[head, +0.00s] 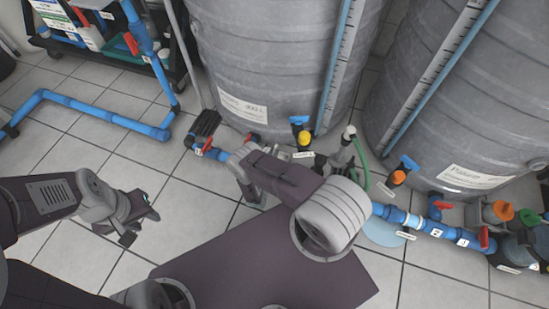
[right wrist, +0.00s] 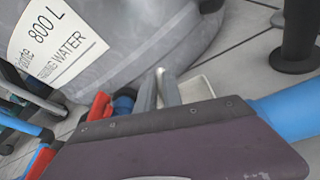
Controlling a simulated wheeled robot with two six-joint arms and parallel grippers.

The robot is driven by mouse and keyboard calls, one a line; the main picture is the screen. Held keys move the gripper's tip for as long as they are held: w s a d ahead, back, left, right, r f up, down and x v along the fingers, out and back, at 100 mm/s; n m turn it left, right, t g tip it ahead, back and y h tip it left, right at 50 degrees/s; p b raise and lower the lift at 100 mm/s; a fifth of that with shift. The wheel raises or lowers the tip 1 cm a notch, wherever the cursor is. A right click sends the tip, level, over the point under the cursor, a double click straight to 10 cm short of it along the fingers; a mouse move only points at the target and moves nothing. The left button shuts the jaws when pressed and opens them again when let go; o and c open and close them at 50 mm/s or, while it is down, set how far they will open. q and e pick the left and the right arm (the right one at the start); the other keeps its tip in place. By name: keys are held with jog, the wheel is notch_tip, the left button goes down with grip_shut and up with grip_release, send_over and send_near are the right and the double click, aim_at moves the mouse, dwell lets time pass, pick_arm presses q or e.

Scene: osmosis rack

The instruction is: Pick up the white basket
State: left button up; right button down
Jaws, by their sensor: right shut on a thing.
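The white basket (right wrist: 197,90) shows in part in the right wrist view, as a pale, open-topped box just beyond the dark wrist cover. My right gripper (right wrist: 158,92) has its grey fingers at the basket's left edge and is shut on it. The wrist cover hides the lower part of the basket and of the fingers. In the head view my right arm hides the basket, and I cannot make it out there. My left gripper (head: 140,222) hangs empty over the tiled floor at the left, with its fingers apart.
Two large grey tanks (head: 275,60) (head: 480,90) stand at the back. Blue pipes with red-handled valves (head: 440,205) run low in front of them. A wheeled rack (head: 110,45) stands at the upper left.

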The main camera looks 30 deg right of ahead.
notch_tip(320, 180, up, 10)
jog(key=p, duration=0.7)
jog(key=shift+p, duration=0.35)
